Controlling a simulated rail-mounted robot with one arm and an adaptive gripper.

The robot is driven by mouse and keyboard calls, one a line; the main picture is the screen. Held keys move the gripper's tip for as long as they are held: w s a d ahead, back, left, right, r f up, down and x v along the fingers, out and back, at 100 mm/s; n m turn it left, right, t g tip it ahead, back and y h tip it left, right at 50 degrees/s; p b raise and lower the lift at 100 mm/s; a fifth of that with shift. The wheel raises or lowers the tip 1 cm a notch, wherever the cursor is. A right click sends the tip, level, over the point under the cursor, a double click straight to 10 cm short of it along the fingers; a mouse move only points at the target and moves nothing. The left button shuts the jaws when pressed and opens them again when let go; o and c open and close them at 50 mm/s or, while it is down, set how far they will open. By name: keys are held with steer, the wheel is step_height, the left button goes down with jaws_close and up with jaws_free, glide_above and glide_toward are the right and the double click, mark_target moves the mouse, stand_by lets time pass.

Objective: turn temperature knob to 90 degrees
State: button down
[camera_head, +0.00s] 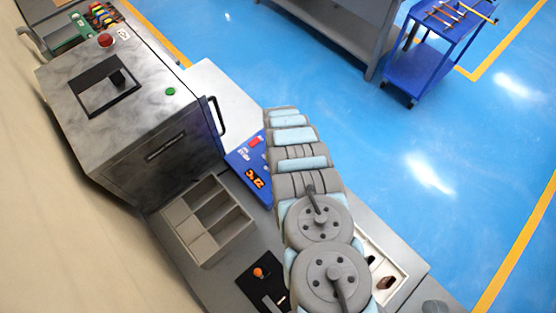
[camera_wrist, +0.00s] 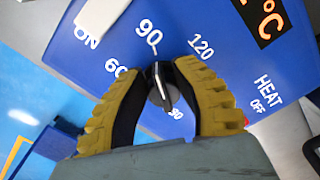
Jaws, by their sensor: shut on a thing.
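A dark round temperature knob (camera_wrist: 157,92) with a white line sits on the blue control panel (camera_wrist: 85,62). My gripper (camera_wrist: 160,84) is shut on the knob, with one yellow-and-black finger on each side. The panel's 90 label is just above the knob, 120 to the upper right and a partly hidden 60 to the left. The knob's white line runs roughly along the direction of the 90 tick; which end is the pointer is hard to tell. In the head view, the panel (camera_head: 238,158) shows left of my arm, which hides the knob and gripper.
An orange temperature display (camera_wrist: 268,18) and a HEAT OFF label are on the panel. In the head view, a grey metal box (camera_head: 150,130) stands left of it, and a divided tray (camera_head: 207,220) lies in front. A blue cart (camera_head: 420,72) is on the open floor.

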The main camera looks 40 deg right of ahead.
steer(key=c, duration=0.7)
jaws_free()
steer(key=shift+r, duration=0.1)
steer(key=shift+w+d+r, duration=0.1)
steer(key=shift+r, duration=2.7)
step_height(320, 180, up, 4)
steer(key=shift+r, duration=1.1)
